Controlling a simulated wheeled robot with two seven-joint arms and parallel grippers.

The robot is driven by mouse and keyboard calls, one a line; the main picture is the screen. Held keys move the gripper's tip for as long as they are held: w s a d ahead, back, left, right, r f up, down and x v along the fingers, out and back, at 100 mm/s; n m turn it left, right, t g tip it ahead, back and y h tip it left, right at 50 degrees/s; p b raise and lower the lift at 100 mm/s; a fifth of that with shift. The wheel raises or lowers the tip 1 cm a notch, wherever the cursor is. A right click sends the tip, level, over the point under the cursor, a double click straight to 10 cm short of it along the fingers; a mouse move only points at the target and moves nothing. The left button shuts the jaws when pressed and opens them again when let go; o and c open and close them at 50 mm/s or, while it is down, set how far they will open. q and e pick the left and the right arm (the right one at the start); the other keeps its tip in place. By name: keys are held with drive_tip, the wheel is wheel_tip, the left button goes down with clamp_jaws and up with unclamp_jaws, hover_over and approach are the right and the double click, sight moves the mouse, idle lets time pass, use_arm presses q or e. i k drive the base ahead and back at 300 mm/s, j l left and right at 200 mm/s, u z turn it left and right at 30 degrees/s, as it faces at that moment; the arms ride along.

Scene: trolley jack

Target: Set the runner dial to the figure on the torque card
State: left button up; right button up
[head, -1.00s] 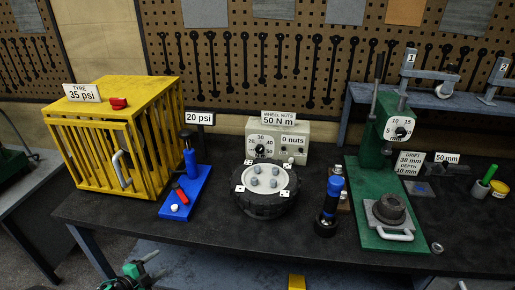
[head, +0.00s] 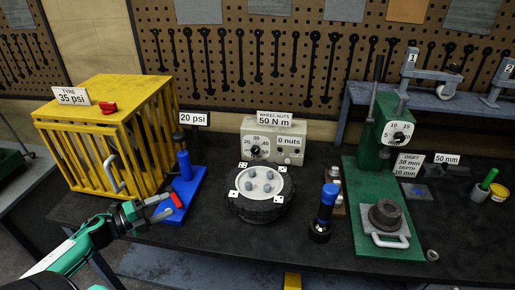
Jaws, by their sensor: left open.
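The runner (head: 296,131) is a beige box at the back of the bench. Its round white dial (head: 257,149) has a dark knob and figures around it; the pointer's setting is too small to read. The torque card (head: 274,119) on top reads "WHEEL NUTS 50 N m". A small panel beside the dial reads "0 nuts". My left gripper (head: 160,207) is open and appears empty, in front of the yellow cage by the blue pump base, left of and nearer than the dial. My right gripper is not in view.
The blue pump (head: 185,166) and the wheel (head: 258,208) with several studs stand between my left gripper and the runner. The yellow cage (head: 88,130) is at left. A dark blue torch (head: 322,218) and the green press (head: 365,160) stand at right.

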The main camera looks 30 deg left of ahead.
sight(255, 149)
drive_tip(key=i, duration=1.3)
